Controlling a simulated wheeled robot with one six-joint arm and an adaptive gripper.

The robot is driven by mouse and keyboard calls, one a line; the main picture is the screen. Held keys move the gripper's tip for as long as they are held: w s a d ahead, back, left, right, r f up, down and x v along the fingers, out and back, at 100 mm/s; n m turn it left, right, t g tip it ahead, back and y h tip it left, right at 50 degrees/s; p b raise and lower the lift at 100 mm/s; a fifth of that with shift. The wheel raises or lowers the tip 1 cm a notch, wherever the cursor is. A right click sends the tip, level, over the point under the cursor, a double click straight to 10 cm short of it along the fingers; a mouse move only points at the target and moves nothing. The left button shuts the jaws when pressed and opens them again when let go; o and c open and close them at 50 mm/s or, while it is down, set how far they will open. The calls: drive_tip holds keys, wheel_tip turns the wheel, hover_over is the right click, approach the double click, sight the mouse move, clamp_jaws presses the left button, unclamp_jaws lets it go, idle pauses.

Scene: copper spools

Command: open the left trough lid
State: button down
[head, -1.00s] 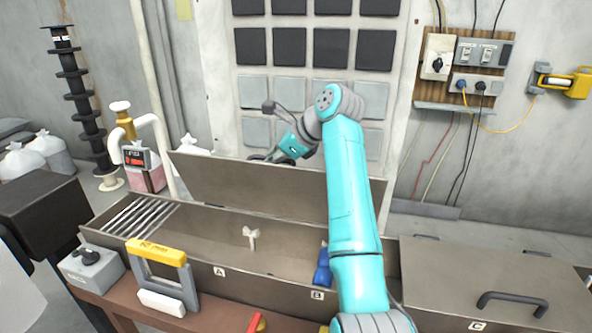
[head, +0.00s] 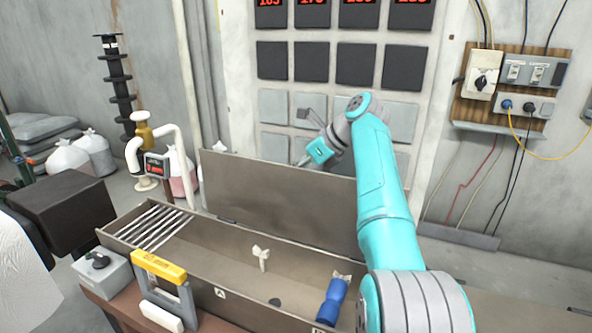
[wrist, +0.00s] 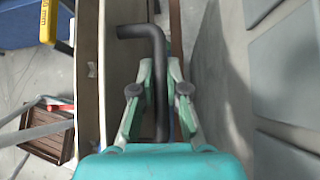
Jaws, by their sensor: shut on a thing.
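The left trough lid (head: 280,200) is a brown metal panel standing raised along the back edge of the left trough (head: 190,254). The trough is open at the top and its inside shows. My gripper (head: 303,161) is behind the lid's upper edge, partly hidden by it. In the wrist view my gripper (wrist: 160,72) has its two green fingers on either side of the black bent handle (wrist: 141,32) and is shut on it. The lid is seen nearly edge-on there.
Inside the trough are metal bars (head: 150,226), a small pale wing-shaped piece (head: 261,257) and a blue piece (head: 332,302). A yellow-handled frame (head: 160,268) and a grey switch box (head: 101,271) stand in front. A tiled wall panel (head: 291,61) rises behind the lid.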

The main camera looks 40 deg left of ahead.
drive_tip(key=c, duration=1.2)
unclamp_jaws()
drive_tip(key=v, duration=1.2)
